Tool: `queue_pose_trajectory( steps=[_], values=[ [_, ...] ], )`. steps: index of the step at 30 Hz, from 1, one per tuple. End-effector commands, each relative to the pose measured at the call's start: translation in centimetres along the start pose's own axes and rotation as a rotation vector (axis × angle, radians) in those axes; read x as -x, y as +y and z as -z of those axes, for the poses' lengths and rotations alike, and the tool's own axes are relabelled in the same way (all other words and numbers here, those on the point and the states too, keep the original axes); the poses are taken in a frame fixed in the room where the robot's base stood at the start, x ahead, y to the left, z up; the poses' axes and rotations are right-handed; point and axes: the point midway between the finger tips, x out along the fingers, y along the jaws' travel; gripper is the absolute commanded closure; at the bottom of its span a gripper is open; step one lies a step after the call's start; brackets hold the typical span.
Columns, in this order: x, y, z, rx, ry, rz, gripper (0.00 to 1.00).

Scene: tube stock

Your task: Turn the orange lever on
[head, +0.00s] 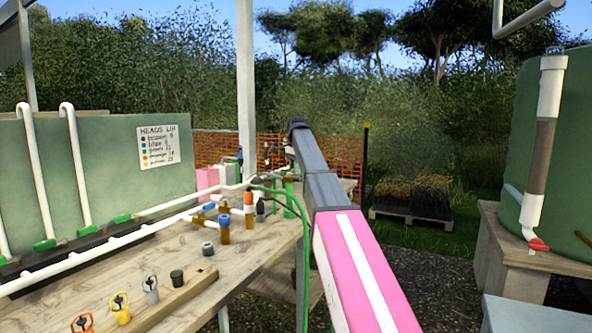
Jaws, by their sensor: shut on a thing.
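My arm reaches away over the bench, and my gripper (268,158) is small and dark at its far end, beyond the pipes. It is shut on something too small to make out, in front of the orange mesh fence. I cannot pick out an orange lever at the gripper. An orange-topped fitting (249,197) stands upright on the bench, nearer than the gripper. A red-orange valve handle (538,244) sits low on the white pipe at the right tank, well apart from the gripper.
The wooden bench (180,262) carries white pipes (120,242) with green fittings, brown tubes and several ringed pieces, one orange (82,322). A green hose (302,240) hangs over its edge. A white post (245,90) rises behind. Open gravel lies right of my arm.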

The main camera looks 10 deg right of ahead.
Motion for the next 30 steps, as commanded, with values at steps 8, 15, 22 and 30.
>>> queue_pose_trajectory(
  steps=[8,15,22,30],
  values=[
    [0.0,-0.4,0.0,0.086,0.0,-0.005,1.0],
    [0.0,-1.0,-0.1,0.246,0.0,-0.012,1.0],
    [0.0,-1.5,-0.3,0.387,0.0,-0.019,1.0],
    [0.0,-1.7,-0.4,0.483,0.0,-0.023,1.0]
  ],
)
